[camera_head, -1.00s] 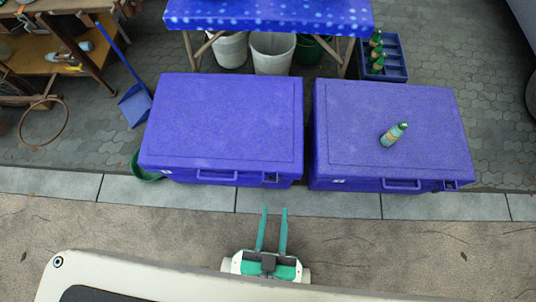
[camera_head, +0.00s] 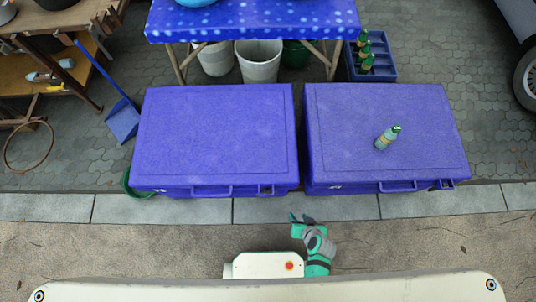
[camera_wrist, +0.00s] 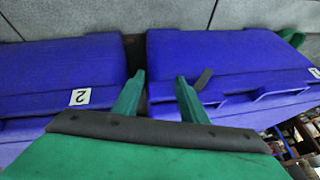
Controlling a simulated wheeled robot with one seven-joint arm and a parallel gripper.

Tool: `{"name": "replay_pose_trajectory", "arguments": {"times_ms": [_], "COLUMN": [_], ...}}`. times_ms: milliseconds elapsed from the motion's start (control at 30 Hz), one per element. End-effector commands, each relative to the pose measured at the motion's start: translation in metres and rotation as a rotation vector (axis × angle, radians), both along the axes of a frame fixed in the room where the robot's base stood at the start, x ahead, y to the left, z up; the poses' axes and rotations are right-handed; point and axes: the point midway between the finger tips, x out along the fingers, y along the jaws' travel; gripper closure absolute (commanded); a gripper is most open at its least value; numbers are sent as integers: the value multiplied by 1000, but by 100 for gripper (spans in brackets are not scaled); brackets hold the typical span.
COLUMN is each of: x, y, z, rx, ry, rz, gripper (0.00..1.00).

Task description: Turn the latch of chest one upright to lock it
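Chest one (camera_head: 215,125) is the closed blue chest on the left in the head view. In the wrist view chest one (camera_wrist: 225,55) is on the right, with a "1" label at the edge. A small dark grey piece, seemingly its latch (camera_wrist: 204,78), sits at its end near the gap and looks tilted. In the head view the latch area (camera_head: 266,190) is too small to read. My gripper (camera_head: 300,217) is in front of the chests, near the gap. In the wrist view its green fingers (camera_wrist: 159,76) are apart and empty, the right fingertip close beside the latch.
Chest two (camera_head: 385,120) stands to the right across a narrow gap, with a green bottle (camera_head: 387,138) on its lid. Its "2" label (camera_wrist: 80,97) shows in the wrist view. A blue-clothed table (camera_head: 250,22), buckets and a bottle crate (camera_head: 371,62) are behind. Pavement in front is free.

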Motion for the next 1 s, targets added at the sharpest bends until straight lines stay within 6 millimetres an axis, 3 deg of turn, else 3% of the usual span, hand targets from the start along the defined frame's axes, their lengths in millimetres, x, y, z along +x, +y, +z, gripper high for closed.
{"name": "replay_pose_trajectory", "arguments": {"times_ms": [67,167,400,667,1000], "x": [18,37,73,86,107], "y": [6,21,56,72,108], "z": [-16,-25,-18,-19,-57], "rx": [102,238,485,548,547], "ry": [39,69,64,53,55], "rz": [10,40,110,130,129], "gripper": [61,61,61,61,61]}}
